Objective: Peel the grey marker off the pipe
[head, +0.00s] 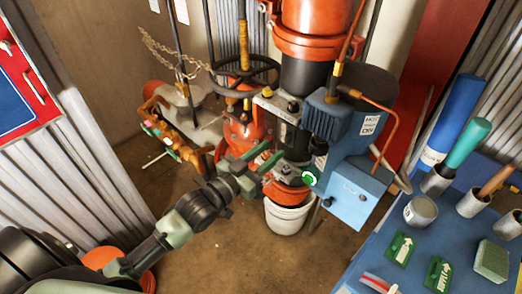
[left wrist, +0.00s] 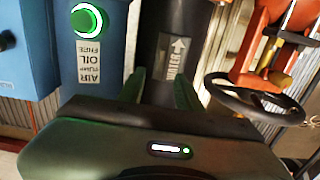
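The grey marker (left wrist: 177,62), with a white arrow and lettering, is on a dark upright pipe (left wrist: 160,88) in the left wrist view. It lies flat on the pipe, just beyond my left gripper (left wrist: 162,92). The two green fingers stand apart, one to each side of the pipe's lower visible part, with nothing seen held between them. In the head view my left gripper (head: 272,166) reaches in among the red and black pipework; I cannot make out the marker there. Contact between fingers and pipe cannot be told. My right gripper is not in view.
A blue box (head: 357,190) with a lit green button is close beside the pipe. A dark handwheel (head: 245,77) stands behind. A white bucket (head: 287,215) is below. A blue table (head: 365,255) at right holds green arrow markers (head: 402,249), cups and a sponge (head: 492,260).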

